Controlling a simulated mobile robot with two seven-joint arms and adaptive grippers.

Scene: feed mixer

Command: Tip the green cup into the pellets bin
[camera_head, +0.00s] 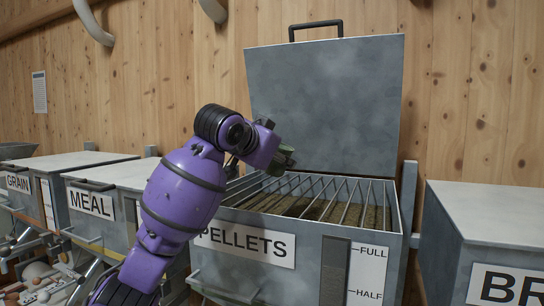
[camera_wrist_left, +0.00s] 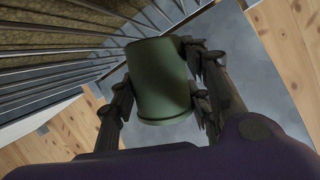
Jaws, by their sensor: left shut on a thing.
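The green cup (camera_head: 284,158) is held by my left gripper (camera_head: 272,152) above the left part of the pellets bin (camera_head: 240,238). In the left wrist view the cup (camera_wrist_left: 160,82) sits between the dark fingers of my gripper (camera_wrist_left: 158,92), clear of the bars. Its inside is hidden, and I cannot tell how far it is tilted. The bin's lid (camera_head: 325,105) stands open at the back. A grate of metal bars (camera_head: 320,192) spans the opening, with brown pellets (camera_head: 372,215) below. My right gripper is not in view.
The closed meal bin (camera_head: 125,173) and grain bin (camera_head: 80,160) stand to the left. Another closed bin (camera_head: 500,210) stands to the right across a narrow gap. The wooden wall (camera_head: 470,90) is behind. The right part of the grate is clear.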

